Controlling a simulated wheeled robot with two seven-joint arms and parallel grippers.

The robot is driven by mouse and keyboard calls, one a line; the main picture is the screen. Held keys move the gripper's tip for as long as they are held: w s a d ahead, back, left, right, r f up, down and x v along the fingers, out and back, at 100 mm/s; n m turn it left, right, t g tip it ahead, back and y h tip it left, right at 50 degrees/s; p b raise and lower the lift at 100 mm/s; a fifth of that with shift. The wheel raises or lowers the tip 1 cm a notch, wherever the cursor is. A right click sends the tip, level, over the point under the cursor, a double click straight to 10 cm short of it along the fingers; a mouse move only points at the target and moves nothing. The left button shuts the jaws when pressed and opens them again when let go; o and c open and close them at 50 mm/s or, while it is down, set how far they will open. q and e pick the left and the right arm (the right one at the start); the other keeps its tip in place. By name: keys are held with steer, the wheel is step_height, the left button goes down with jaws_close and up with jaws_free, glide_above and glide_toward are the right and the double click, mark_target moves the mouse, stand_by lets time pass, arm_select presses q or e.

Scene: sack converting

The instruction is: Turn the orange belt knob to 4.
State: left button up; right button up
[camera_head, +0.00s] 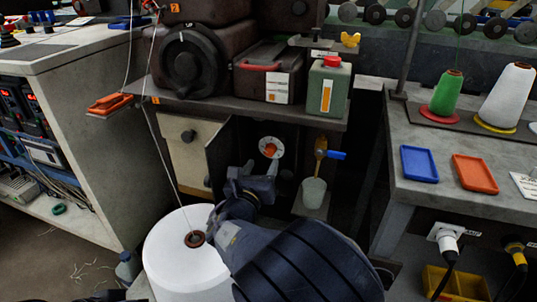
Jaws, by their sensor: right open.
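The orange belt knob (271,148) sits at the centre of a round white dial on the dark machine front, below the shelf. The marks on the dial are too small to read, so I cannot tell its setting. My right gripper (254,174) is open, just below and slightly left of the knob. Its fingers point up toward the dial and look empty; I cannot tell how far they are from the panel. My left gripper is not in view.
A brass tap with a blue lever (334,155) and a cup (314,191) are right of the dial. A pale panel (189,148) is to its left. A white thread cone (180,255) stands below, its thread rising at the left. The shelf (240,107) overhangs the dial.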

mark_target(269, 152)
steer(key=b+x, duration=0.1)
steer(key=x, duration=0.4)
steer(key=shift+w+d, duration=0.1)
steer(key=shift+w, duration=0.1)
steer(key=c, duration=1)
steer(key=shift+f, duration=0.1)
